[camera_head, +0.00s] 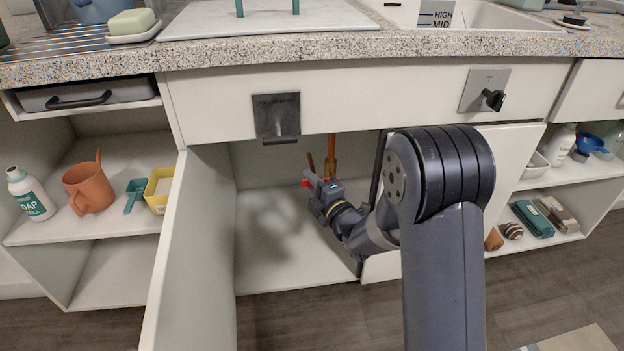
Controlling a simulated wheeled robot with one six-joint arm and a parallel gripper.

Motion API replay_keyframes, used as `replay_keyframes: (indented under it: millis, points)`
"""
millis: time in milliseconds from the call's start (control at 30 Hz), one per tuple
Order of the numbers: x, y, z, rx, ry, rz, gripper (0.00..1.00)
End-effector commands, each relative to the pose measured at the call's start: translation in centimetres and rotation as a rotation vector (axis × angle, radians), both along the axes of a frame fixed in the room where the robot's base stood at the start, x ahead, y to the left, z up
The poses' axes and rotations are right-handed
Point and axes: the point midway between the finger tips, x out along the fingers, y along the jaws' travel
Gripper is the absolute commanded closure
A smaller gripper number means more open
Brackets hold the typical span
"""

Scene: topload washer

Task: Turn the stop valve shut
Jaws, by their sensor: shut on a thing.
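The under-counter cabinet (275,240) stands open, and my arm reaches into it from the right. A copper-coloured pipe (331,152) runs down from above inside it. A small red part (306,183), which looks like the stop valve's handle, shows at the tip of my gripper (313,183). My gripper points left and away and is shut on this part. The valve body is mostly hidden behind the gripper, and I cannot tell how far the handle is turned.
The open cabinet door (190,265) stands left of the opening. A dark vertical pipe (378,165) is close to my wrist. A black knob (493,99) and a dark lever plate (277,118) are on the front panel above. The cabinet floor left of my gripper is clear.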

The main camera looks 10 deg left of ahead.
Motion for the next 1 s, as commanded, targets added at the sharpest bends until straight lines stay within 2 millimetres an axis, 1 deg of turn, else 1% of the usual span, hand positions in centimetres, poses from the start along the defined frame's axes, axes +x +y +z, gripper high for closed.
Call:
replay_keyframes:
  millis: [267, 700, 733, 967, 1000]
  points:
    - [-0.06, -0.04, -0.54, -0.062, -0.012, -0.001, 1.00]
    - [-0.06, -0.05, -0.61, -0.070, -0.015, -0.001, 1.00]
    - [-0.06, -0.05, -0.61, -0.070, -0.015, -0.001, 0.78]
    - [-0.03, -0.03, -0.52, -0.067, -0.017, -0.001, 0.59]
    - [-0.02, -0.02, -0.51, -0.067, -0.017, -0.001, 0.58]
